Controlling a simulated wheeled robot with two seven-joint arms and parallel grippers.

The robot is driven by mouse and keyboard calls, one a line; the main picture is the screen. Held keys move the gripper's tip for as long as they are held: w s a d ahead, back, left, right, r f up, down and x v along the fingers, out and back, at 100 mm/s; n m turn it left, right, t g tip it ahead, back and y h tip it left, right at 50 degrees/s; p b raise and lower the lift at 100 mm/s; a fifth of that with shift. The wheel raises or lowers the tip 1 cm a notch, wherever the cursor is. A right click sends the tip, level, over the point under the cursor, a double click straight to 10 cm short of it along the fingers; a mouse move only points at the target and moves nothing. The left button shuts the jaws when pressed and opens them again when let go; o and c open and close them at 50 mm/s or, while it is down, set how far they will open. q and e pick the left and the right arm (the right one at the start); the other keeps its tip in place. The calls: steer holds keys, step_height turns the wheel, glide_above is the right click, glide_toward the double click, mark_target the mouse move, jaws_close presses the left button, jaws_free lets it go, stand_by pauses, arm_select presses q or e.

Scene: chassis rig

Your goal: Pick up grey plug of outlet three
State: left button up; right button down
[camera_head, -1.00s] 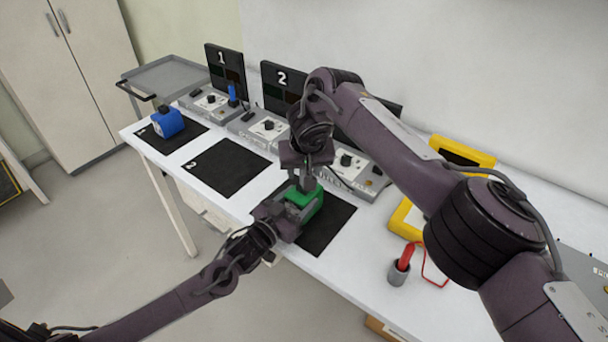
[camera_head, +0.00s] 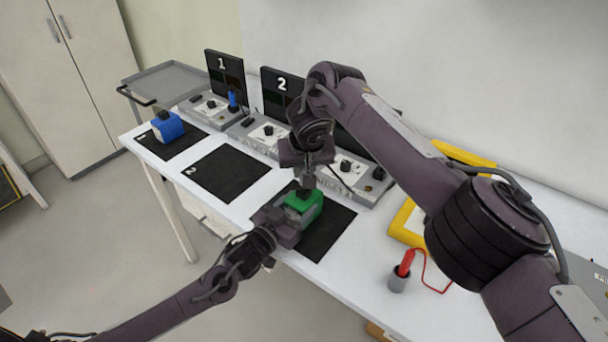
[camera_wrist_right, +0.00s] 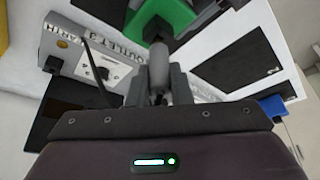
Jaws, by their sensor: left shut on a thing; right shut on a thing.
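A green block-shaped device (camera_head: 306,212) sits over the black mat in front of the third outlet box. My left gripper (camera_head: 288,217) is shut on it from the left. My right gripper (camera_head: 307,184) points down just above it and is shut on the grey plug. In the right wrist view the grey plug (camera_wrist_right: 158,62) is a small cylinder between the fingers (camera_wrist_right: 158,85), with the green device (camera_wrist_right: 165,14) beyond it. Whether plug and device touch is unclear. The outlet three box (camera_head: 352,172) is partly hidden behind my right arm; it also shows in the wrist view (camera_wrist_right: 95,55).
A blue device (camera_head: 168,127) stands on mat one; mat two (camera_head: 227,172) is empty. Outlet boxes with black numbered panels line the back. A red-handled probe in a grey holder (camera_head: 397,282) and a yellow frame (camera_head: 405,222) are to the right. A grey cart (camera_head: 168,80) stands beyond.

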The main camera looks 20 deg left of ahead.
step_height(320, 180, up, 2)
steer(key=shift+r, duration=0.1)
steer(key=s+d, duration=0.4)
steer(key=s, duration=0.4)
steer(key=s+d, duration=0.3)
steer(key=s, duration=0.4)
steer(key=shift+v, duration=2.35)
steer(key=shift+w, duration=0.1)
arm_select(q)
steer(key=o, duration=1.4)
steer(key=shift+c, duration=0.2)
